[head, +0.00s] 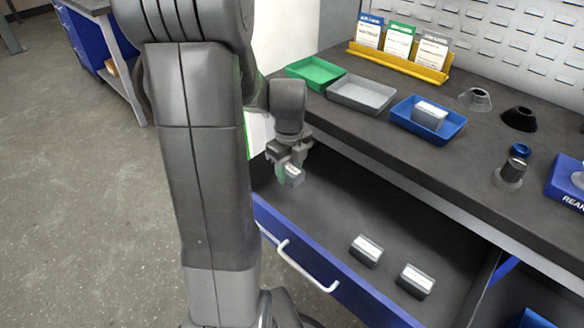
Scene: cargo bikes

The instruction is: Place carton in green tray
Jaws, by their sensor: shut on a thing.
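My gripper (288,160) is shut on a small grey carton with a white top (293,177) and holds it over the left part of the open blue drawer (330,190). A bit of green shows at the carton's left side. The green tray (316,72) stands on the dark worktop at its back left, above and to the right of my gripper in the picture. Its visible inside looks empty. My arm hides part of the area left of the tray.
A grey tray (362,93) looks empty. A blue tray (405,121) holds a carton (430,115). Two more cartons (366,250) (415,281) lie in the drawer. A yellow card rack (400,62), cones (475,99) and a blue box (566,185) stand on the worktop.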

